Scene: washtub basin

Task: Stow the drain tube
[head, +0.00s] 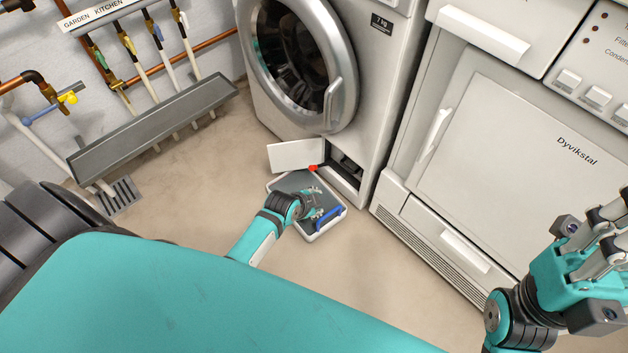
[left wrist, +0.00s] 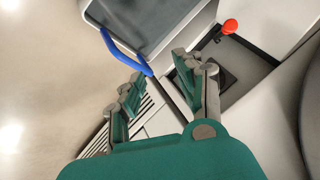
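The drain tube is a short dark tube with a red cap (head: 312,168), sticking out of the open service compartment (head: 345,172) low on the washing machine. In the left wrist view the red-orange cap (left wrist: 230,27) shows at the upper right, with the dark tube running back toward the compartment opening. My left gripper (head: 318,203) is open above the tray, in front of the compartment. My right gripper (head: 604,240) is at the right edge, partly cut off.
A shallow grey tray with a white rim (head: 332,225) and blue handle (head: 328,217) lies on the floor under my left gripper. The white compartment flap (head: 295,156) hangs open leftward. A dryer (head: 530,165) stands at the right.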

